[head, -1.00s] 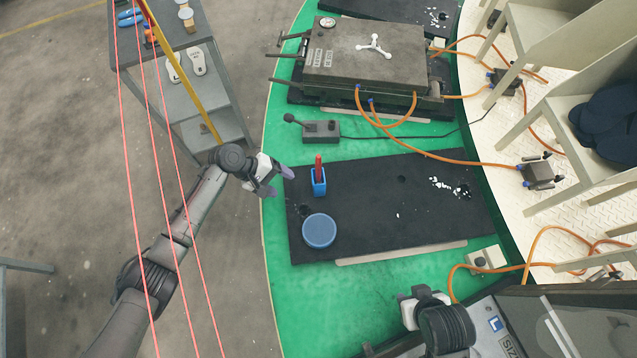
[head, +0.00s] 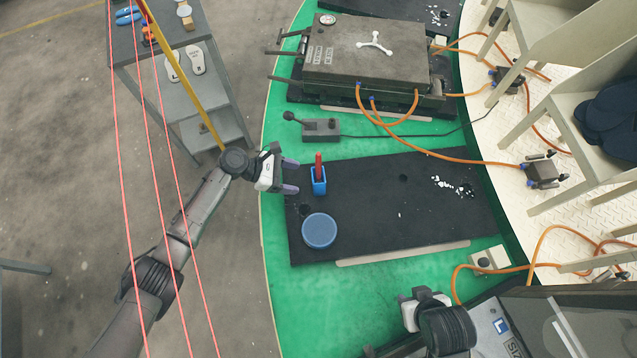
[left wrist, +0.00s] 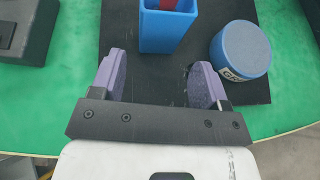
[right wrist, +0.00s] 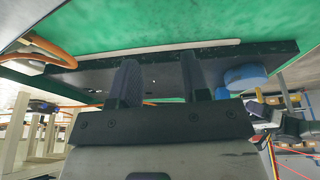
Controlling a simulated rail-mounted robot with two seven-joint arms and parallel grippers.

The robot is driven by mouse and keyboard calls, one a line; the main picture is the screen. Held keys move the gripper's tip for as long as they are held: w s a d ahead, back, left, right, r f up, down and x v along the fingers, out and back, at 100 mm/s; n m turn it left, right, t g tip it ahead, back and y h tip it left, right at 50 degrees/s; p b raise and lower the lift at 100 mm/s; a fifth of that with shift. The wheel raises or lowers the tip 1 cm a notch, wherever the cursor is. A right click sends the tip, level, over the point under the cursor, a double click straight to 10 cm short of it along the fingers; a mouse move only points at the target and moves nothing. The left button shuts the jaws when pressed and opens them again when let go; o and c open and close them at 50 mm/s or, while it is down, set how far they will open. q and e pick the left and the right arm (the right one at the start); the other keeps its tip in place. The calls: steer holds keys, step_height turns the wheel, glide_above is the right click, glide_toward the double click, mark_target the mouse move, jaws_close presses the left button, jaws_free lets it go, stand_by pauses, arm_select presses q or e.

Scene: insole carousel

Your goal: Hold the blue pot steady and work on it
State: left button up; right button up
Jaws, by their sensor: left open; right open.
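The round blue pot (head: 319,231) stands on the black mat with its flat top up; it also shows in the left wrist view (left wrist: 240,50) with part of a label, and partly in the right wrist view (right wrist: 246,76). A blue box-shaped holder (head: 318,183) with a red-handled thing (head: 318,162) upright in it stands just behind the pot. My left gripper (head: 290,175) is open and empty, its fingers pointing at the holder from the left. In the left wrist view, the holder (left wrist: 163,32) lies ahead of the fingers, not between them. My right gripper (head: 404,309) is open and empty, in front of the mat.
The black mat (head: 365,215) lies on the green carousel surface (head: 300,275). A heavy grey mould (head: 350,60) with orange hoses stands behind, a lever box (head: 321,130) nearer. Another mould (head: 495,320) is at the front right. A grey shelf (head: 205,90) stands left.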

mark_target(319, 189)
arm_select(q)
steer(key=b+x, duration=0.2)
steer(key=x, duration=0.2)
steer(key=shift+a+f, duration=0.15)
arm_select(e)
step_height(319, 189, down, 3)
steer(key=shift+f, duration=0.1)
arm_select(q)
steer(key=shift+d+f, duration=0.15)
steer(key=shift+d, duration=0.65)
steer(key=shift+x, duration=1)
arm_select(e)
steer(key=shift+d, duration=0.1)
arm_select(q)
steer(key=shift+c, duration=0.4)
steer(key=c, duration=0.4)
steer(key=o, duration=0.5)
